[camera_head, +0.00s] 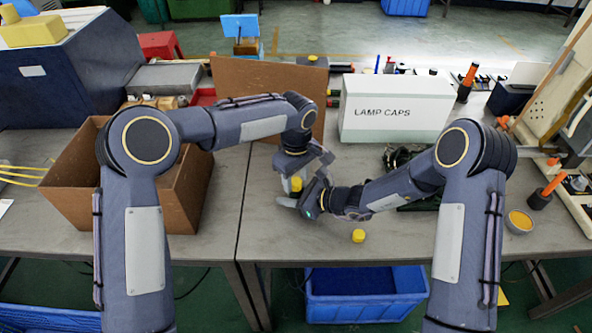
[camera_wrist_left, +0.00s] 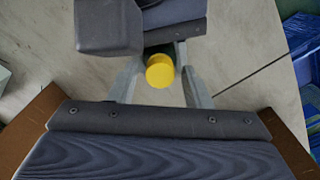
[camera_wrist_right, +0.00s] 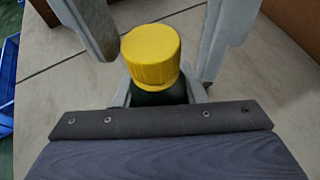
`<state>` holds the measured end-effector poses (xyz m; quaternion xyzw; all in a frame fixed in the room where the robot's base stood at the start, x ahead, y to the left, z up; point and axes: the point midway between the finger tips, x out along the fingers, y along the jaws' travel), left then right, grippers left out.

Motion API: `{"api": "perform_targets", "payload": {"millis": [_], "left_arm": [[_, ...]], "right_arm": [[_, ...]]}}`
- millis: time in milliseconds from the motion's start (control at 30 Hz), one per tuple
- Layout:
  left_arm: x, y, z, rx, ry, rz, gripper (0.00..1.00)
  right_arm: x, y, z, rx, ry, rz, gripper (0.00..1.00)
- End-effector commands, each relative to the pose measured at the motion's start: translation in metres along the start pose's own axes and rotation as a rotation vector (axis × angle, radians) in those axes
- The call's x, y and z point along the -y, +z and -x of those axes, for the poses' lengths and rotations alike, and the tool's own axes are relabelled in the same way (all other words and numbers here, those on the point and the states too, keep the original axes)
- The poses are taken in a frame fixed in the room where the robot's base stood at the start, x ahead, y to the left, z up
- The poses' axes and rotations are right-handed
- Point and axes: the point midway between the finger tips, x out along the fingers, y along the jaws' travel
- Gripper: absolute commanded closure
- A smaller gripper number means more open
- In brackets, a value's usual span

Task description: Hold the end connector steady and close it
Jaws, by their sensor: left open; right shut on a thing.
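The end connector has a dark green body (camera_wrist_right: 160,96) with a yellow cap (camera_wrist_right: 150,55) on top. It stands about upright in my right gripper (camera_wrist_right: 158,92), which is shut on the green body. The cap also shows in the head view (camera_head: 296,184) and in the left wrist view (camera_wrist_left: 160,71). My left gripper (camera_wrist_left: 158,88) is open above it, its fingers on either side of the cap with gaps visible in the right wrist view. The left gripper hides part of the connector in the head view (camera_head: 291,180). Whether the cap is fully seated I cannot tell.
A loose yellow cap (camera_head: 358,236) lies near the table's front edge. A white LAMP CAPS box (camera_head: 395,110) and a brown upright panel (camera_head: 262,85) stand behind. An open brown box (camera_head: 75,190) is at left. A small bowl (camera_head: 519,221) is at right.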

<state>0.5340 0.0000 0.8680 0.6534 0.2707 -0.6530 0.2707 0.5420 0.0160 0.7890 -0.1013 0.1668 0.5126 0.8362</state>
Motion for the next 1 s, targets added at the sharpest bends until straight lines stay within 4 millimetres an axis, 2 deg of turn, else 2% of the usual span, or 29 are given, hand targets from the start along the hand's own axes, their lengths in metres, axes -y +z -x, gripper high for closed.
{"api": "perform_targets", "payload": {"millis": [233, 600, 700, 900, 1000], "left_arm": [[0.0, 0.0, -0.0006, 0.0, 0.0, 0.0, 0.56], [-0.0001, -0.0001, -0.0002, 0.0, 0.001, 0.0, 1.0], [-0.0001, -0.0001, -0.0001, 0.0, 0.001, -0.027, 1.0], [-0.0002, -0.0001, 0.0, 0.0, 0.002, -0.248, 1.0], [-0.0002, -0.0002, -0.0001, 0.0, 0.002, -0.286, 1.0]], "right_arm": [[0.0, 0.0001, 0.0, 0.0, 0.0, 0.0, 1.0], [0.0, 0.0001, 0.0, 0.0, 0.0, 0.0, 1.0], [0.0, 0.0002, 0.0, 0.0, 0.0, 0.0, 1.0], [-0.0001, 0.0001, 0.0, 0.0, 0.0, 0.0, 1.0], [-0.0001, 0.0001, 0.0, 0.0, 0.0, 0.0, 1.0]]}}
